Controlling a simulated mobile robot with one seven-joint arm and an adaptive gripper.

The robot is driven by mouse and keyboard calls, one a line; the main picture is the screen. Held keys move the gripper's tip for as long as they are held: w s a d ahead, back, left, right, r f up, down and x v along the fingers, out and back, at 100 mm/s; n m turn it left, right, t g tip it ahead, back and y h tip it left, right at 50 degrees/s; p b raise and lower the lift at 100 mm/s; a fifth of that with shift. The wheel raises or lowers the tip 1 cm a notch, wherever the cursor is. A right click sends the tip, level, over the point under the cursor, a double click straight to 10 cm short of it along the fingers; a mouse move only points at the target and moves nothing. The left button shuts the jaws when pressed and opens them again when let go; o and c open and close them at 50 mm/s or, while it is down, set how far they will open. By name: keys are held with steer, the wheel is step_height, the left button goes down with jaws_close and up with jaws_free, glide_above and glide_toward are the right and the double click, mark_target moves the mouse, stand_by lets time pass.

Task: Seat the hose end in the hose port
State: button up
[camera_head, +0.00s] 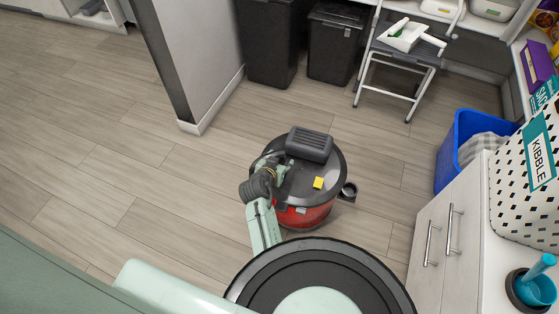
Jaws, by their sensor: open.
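A round red and black canister vacuum (305,212) stands on the wood floor in the middle of the view. It has a dark grey ridged block and a yellow label on its black lid. A short dark round opening (349,189) sticks out at its right side; it may be the hose port, but I cannot be sure. My gripper (284,170) is open over the left part of the lid. At this size I cannot tell whether it touches the lid. I cannot make out a hose or hose end; my arm hides part of the vacuum's left side.
A wall end (198,70) stands at the left. Dark bins (335,45) and a step stool (400,68) holding a white dustpan are behind. A blue bin (448,160) and a white cabinet (450,245) are at the right. Floor left of the vacuum is clear.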

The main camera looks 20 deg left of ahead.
steer(key=v, duration=0.7)
steer(key=shift+s, duration=0.2)
steer(key=shift+r, duration=0.15)
